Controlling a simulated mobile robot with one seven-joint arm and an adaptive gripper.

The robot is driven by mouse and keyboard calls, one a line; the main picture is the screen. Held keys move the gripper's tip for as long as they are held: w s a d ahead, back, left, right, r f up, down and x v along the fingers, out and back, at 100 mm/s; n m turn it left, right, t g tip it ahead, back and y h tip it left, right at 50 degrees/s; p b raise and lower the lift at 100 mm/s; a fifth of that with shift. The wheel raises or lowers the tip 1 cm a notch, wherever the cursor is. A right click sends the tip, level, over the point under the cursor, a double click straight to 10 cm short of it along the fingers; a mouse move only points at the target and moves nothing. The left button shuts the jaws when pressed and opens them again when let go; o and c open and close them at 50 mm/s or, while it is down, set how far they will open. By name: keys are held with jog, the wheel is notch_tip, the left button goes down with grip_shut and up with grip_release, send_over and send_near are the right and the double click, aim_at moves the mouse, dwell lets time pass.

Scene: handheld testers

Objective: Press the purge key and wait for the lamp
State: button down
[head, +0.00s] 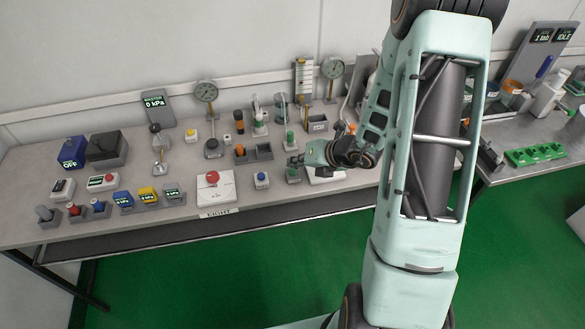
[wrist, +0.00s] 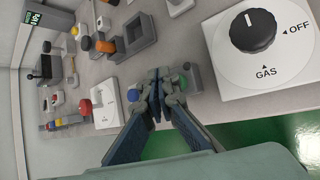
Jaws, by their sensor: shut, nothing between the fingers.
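My gripper (head: 298,160) is shut and empty over the front part of the bench; its fingertips (wrist: 157,78) are together in the wrist view. A small grey block with a green top (head: 292,172) is just below the fingertips; a green top (wrist: 183,82) shows right beside the fingers in the wrist view. I cannot tell whether they touch it. A white block with a blue button (head: 261,180) is to its left, also in the wrist view (wrist: 133,96). No purge label is readable, so I cannot tell which is the purge key or the lamp.
A white plate with a red mushroom button (head: 212,180) is farther left. A white gas plate with a black knob (wrist: 252,32) is close on the right. Gauges (head: 206,92), blocks and small testers fill the bench (head: 130,225). The front edge is mostly clear.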

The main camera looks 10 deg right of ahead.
aim_at(295, 172)
notch_tip(295, 172, up, 5)
jog(key=p, duration=0.4)
dwell(0.3)
dwell(0.6)
